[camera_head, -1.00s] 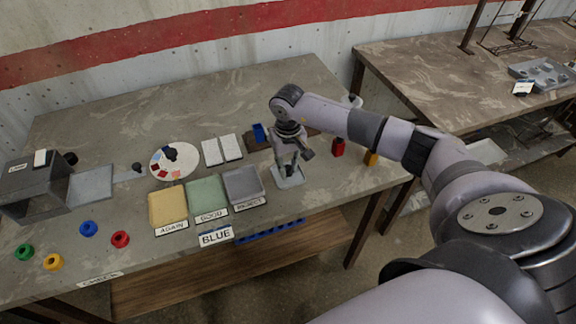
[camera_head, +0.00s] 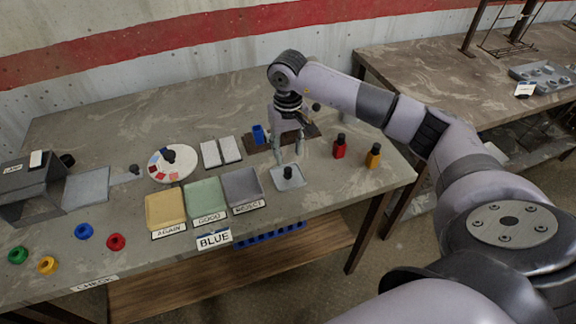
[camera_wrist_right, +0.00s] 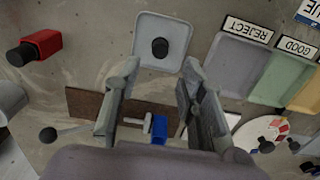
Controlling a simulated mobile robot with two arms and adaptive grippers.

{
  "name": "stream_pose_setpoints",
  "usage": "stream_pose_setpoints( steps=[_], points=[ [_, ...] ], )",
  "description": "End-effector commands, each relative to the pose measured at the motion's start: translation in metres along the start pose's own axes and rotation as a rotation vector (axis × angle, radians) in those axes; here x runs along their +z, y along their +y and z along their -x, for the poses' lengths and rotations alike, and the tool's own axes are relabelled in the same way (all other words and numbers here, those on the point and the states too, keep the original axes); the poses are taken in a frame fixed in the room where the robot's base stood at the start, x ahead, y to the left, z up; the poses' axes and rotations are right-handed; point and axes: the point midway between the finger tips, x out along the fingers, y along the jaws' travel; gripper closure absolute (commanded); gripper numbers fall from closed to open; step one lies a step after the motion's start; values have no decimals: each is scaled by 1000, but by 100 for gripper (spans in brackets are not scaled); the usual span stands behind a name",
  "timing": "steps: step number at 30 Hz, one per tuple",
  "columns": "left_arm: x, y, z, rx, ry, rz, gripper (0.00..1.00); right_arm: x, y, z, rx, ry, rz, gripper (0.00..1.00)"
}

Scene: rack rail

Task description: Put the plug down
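A plug (camera_head: 288,173) with a black top stands upright on a small pale square tray (camera_head: 297,183). In the right wrist view the plug (camera_wrist_right: 160,47) shows as a black cap from above, inside the tray's rim; the colour of its body cannot be told. My right gripper (camera_head: 287,156) hangs just above and behind the plug. In the wrist view its fingers (camera_wrist_right: 160,72) are spread apart with nothing between them, clear of the plug. My left gripper is in neither view.
A red plug (camera_head: 339,147) and an orange plug (camera_head: 373,155) stand to the right. A blue object (camera_head: 259,135) is at the brown strip (camera_head: 312,131) behind. Yellow, green and grey label trays, the grey one (camera_head: 241,187) marked REJECT, lie to the left.

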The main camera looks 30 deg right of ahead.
Motion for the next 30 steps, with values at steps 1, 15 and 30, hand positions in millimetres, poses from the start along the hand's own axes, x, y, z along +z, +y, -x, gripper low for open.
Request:
stream_pose_setpoints(
  steps=[1, 15, 30],
  points=[
    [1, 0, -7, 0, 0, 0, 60, -1, 0, 8, 0, 5, 0, 63],
    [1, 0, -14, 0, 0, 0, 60, 0, 0, 48, 1, -1, 0, 63],
    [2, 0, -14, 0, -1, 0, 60, 3, -14, 42, -42, -1, -6, 63]
  ],
)
